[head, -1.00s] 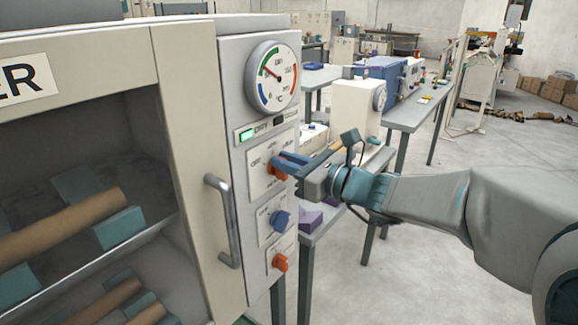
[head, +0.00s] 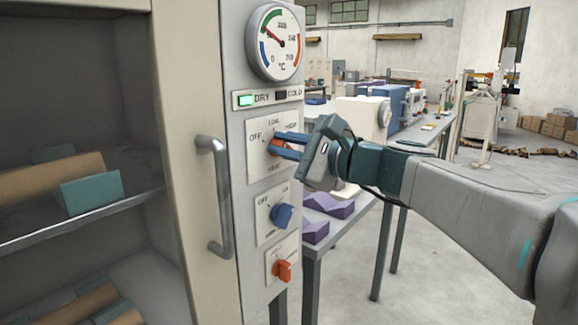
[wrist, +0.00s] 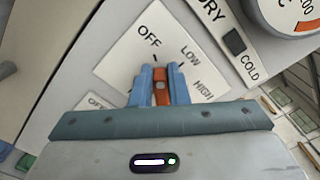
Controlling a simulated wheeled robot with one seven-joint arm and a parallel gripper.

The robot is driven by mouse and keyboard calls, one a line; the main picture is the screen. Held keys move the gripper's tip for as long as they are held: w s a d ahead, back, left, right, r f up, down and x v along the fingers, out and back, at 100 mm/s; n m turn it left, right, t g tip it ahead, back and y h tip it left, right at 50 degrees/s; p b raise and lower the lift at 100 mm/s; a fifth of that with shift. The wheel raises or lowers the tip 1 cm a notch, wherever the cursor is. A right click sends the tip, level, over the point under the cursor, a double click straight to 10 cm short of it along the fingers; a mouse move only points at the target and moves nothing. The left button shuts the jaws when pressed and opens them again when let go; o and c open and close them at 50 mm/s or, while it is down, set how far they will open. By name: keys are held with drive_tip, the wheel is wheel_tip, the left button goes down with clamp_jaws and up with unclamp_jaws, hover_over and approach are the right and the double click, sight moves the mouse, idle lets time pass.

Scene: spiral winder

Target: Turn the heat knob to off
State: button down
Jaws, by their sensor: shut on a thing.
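The heat knob (head: 277,146) is the orange top knob on the cabinet's control panel, on a white plate (head: 256,166) marked OFF, LOW, HIGH and HEAT. My gripper (head: 284,146) reaches it from the right, its blue fingers shut on the knob's two sides. In the wrist view the orange knob (wrist: 161,88) stands between the fingertips (wrist: 160,86). Its far end is close to the short tick under OFF, with LOW to the right. The fingers hide part of the knob.
Below are a blue knob (head: 282,215) and another orange knob (head: 282,270). A dial gauge (head: 274,42) and a lit green DRY lamp (head: 246,101) are above. A metal door handle (head: 216,195) stands out at left. A table with purple blocks (head: 330,206) is behind.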

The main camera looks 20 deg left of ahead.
drive_tip(key=shift+s+f+n+b, duration=0.1)
drive_tip(key=shift+f+n+b, duration=0.2)
drive_tip(key=shift+n+b, duration=0.6)
drive_tip(key=shift+a, duration=0.1)
drive_tip(key=c, duration=1.4)
unclamp_jaws()
drive_tip(key=shift+r, duration=0.1)
drive_tip(key=v, duration=1.4)
drive_tip(key=shift+p, duration=0.35)
